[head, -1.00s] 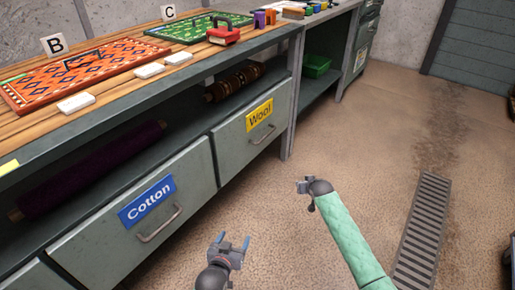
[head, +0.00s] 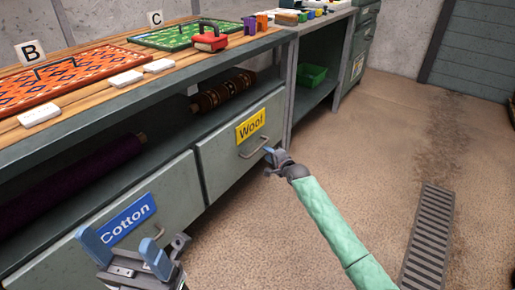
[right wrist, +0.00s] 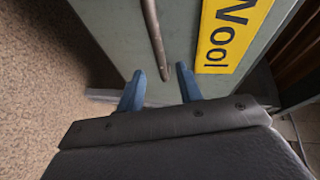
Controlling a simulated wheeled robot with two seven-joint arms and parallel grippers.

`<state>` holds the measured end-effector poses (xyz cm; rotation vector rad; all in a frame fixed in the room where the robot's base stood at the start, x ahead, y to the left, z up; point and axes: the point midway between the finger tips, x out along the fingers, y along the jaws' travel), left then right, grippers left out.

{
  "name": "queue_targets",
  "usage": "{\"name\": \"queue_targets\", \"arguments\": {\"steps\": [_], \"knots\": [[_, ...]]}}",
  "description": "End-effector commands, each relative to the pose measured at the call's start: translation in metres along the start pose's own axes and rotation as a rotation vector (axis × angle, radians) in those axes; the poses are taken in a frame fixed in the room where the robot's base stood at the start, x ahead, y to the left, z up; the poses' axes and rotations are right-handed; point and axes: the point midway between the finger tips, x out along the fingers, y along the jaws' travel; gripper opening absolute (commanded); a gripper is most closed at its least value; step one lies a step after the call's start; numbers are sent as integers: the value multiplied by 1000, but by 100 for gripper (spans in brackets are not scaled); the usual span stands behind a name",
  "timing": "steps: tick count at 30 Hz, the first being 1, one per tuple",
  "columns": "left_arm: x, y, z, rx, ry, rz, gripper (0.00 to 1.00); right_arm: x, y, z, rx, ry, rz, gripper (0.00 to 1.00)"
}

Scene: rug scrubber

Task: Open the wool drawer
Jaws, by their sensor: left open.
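The wool drawer (head: 222,165) is a grey-green front with a yellow "Wool" label (head: 250,127) and a curved metal handle (head: 255,148). It looks shut. My right gripper (head: 269,152) is at the right end of this handle. In the right wrist view its two blue fingers (right wrist: 160,75) are apart, and the handle (right wrist: 154,35) runs down toward the gap between their tips. I cannot tell whether they touch it. My left gripper (head: 125,245) is open and empty, in front of the cotton drawer (head: 75,255), partly hiding its blue label (head: 128,219) and handle.
The workbench (head: 80,115) above carries rugs, white blocks and a red-handled scrubber (head: 210,38). Rolls lie on the shelf over the drawers. A green bin (head: 312,75) sits on a low shelf beyond. The floor (head: 400,130) right of the drawers is open, with a drain grate (head: 428,240).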

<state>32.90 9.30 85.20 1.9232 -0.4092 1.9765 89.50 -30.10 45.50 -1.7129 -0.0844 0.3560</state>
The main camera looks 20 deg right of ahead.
Motion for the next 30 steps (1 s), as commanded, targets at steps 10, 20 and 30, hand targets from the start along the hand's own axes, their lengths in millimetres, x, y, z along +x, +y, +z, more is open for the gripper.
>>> {"name": "queue_targets", "arguments": {"steps": [10, 20, 30], "knots": [[-5, 1, 1, -11, 5, -4, 71, 17, 1, 0, 58, 1, 0, 36], [-15, 3, 3, -27, 3, -3, 71, 60, 2, 0, 57, 1, 1, 36], [-21, 4, 4, -22, -10, 9, 71, 78, 0, 0, 56, 1, 0, 36]]}}
